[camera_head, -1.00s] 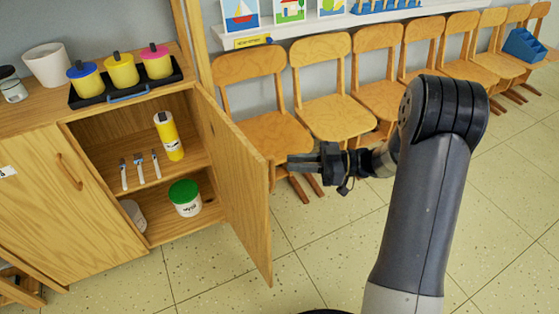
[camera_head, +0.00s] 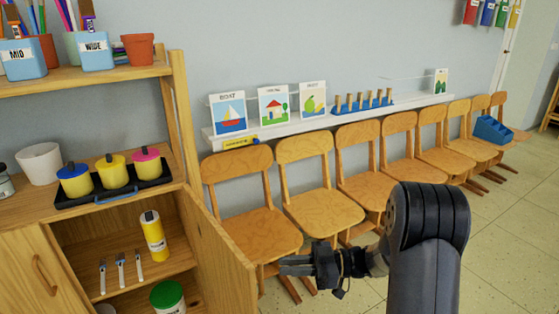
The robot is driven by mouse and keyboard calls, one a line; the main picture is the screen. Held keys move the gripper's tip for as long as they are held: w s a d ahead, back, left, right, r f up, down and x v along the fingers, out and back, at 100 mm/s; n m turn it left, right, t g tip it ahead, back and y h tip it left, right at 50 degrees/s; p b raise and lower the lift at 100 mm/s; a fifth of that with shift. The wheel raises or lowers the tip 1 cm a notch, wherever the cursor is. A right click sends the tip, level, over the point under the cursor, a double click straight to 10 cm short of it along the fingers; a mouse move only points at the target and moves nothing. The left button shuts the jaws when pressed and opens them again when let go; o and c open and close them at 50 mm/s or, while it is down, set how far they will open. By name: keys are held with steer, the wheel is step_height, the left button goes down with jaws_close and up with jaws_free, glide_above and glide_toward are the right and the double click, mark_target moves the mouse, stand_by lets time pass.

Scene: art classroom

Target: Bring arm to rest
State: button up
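My gripper (camera_head: 284,266) is at the lower middle of the head view, pointing left, in front of the chairs and just right of the open cabinet door (camera_head: 220,248). It is seen from the side and dark, so I cannot tell whether its fingers are apart. No held object shows. My arm (camera_head: 425,240) is bent, with its dark upper joint at the lower right.
The open cabinet holds a yellow bottle (camera_head: 154,236), several utensils and a green-lidded tub (camera_head: 168,298). A black tray (camera_head: 70,201) with three paint pots stands on top. Wooden chairs (camera_head: 318,190) line the wall under a white shelf (camera_head: 300,126). Floor (camera_head: 510,240) is clear at right.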

glide_above(261, 291)
steer(key=shift+w+b, duration=0.3)
steer(key=shift+w, duration=0.05)
